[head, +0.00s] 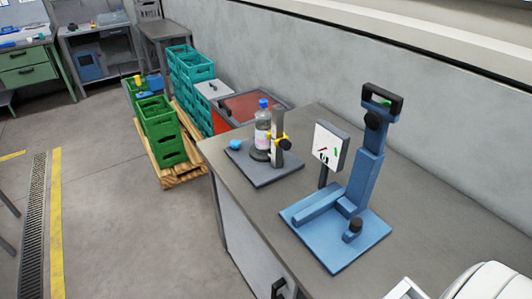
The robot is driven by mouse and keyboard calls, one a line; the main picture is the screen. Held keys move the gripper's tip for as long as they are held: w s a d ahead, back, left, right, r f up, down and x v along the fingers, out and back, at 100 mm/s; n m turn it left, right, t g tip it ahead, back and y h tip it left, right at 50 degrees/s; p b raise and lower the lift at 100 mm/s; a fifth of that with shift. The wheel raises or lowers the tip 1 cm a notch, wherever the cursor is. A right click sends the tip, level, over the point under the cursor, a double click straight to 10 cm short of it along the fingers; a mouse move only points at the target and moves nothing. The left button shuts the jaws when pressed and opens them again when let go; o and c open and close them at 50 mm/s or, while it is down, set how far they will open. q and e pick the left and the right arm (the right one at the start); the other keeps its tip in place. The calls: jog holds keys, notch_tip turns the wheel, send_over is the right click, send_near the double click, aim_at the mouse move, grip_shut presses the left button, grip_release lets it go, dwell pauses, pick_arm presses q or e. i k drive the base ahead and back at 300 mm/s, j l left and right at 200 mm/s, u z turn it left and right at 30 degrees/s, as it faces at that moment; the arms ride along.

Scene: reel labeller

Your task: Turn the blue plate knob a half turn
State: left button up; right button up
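A blue stand stands on the grey bench at the right in the head view. Its flat blue base plate (335,255) carries a black knob (354,227) near its right corner. A blue column (366,180) rises from the plate, with another black knob (374,121) near its top and a black frame (382,100) above that. The knob on the plate is small, so its turn angle cannot be read. Neither gripper shows in this view, and nothing touches the knob.
Left of the stand, a white dial panel (328,145) stands on a post. Further left, a bottle (262,130) with a blue cap stands by a yellow clamp on a grey plate (265,178). Bare grey bench top (425,230) lies right of the stand. A white rounded shape fills the bottom right corner.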

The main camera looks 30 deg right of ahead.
aim_at(234, 144)
jog(key=i+j, duration=0.25)
jog(key=i+j+z, duration=0.25)
jog(key=z, duration=0.15)
jog(key=i+j+z, duration=0.2)
jog(key=j+z, duration=0.25)
